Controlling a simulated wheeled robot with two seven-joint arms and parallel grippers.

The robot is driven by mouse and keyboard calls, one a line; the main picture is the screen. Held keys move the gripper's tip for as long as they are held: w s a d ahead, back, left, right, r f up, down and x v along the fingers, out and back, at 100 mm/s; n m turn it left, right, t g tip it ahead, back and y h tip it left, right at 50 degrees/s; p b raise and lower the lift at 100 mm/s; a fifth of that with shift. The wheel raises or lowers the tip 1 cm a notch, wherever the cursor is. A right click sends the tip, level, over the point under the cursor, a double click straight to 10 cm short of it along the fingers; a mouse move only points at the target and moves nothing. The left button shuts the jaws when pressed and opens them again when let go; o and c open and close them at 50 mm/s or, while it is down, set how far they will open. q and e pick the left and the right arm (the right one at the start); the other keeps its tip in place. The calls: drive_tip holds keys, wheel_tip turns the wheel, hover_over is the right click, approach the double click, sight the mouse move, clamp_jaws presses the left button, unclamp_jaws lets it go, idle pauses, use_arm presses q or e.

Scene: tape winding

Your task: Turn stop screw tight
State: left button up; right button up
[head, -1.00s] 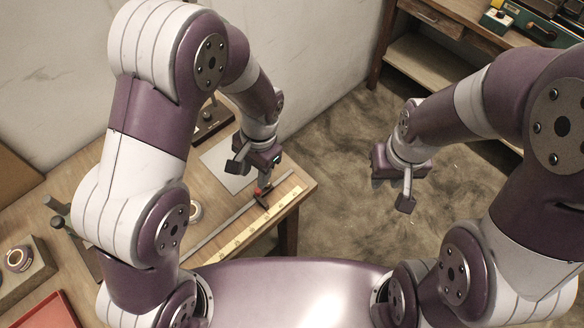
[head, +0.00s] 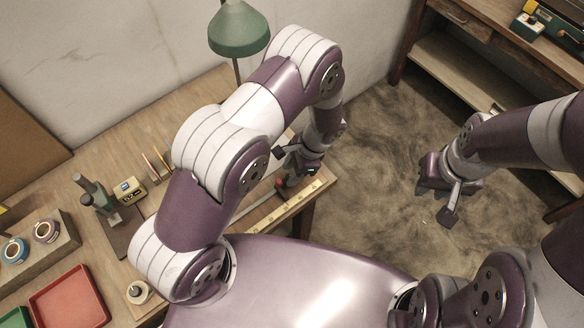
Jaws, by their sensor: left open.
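A small red part (head: 281,184), possibly the stop with its screw, sits near the right end of a grey rail (head: 258,207) beside a pale yellow scale (head: 302,196) on the workbench. The screw itself is too small to make out. My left gripper (head: 284,168) is open, close above and beside the red part. I cannot tell whether it touches it. My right gripper (head: 447,212) hangs over the floor, away from the bench. One finger shows clearly, so its opening is unclear.
The bench's right edge lies just past the scale. A green lamp (head: 238,30) stands behind my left arm. A red tray (head: 68,297), a block with tape rolls (head: 40,252) and a dark upright fixture (head: 98,195) occupy the left. A cabinet (head: 470,75) stands at the back right.

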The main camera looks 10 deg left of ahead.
use_arm(q)
drive_tip(key=shift+f, duration=0.15)
clamp_jaws()
drive_tip(key=shift+n, duration=0.3)
drive_tip(key=n, duration=0.2)
drive_tip(key=n+g+h+b, duration=0.1)
drive_tip(key=n, duration=0.1)
drive_tip(key=shift+w+a+n+g, duration=0.15)
drive_tip(key=shift+n+g, duration=0.15)
drive_tip(key=n+h, duration=0.1)
drive_tip(key=n, duration=0.1)
drive_tip(key=n+h+b, duration=0.1)
drive_tip(key=n, duration=0.2)
drive_tip(key=shift+w+a+g, duration=0.1)
drive_tip(key=shift+a+g, duration=0.1)
drive_tip(key=shift+g, duration=0.2)
drive_tip(key=shift+n, duration=0.3)
unclamp_jaws()
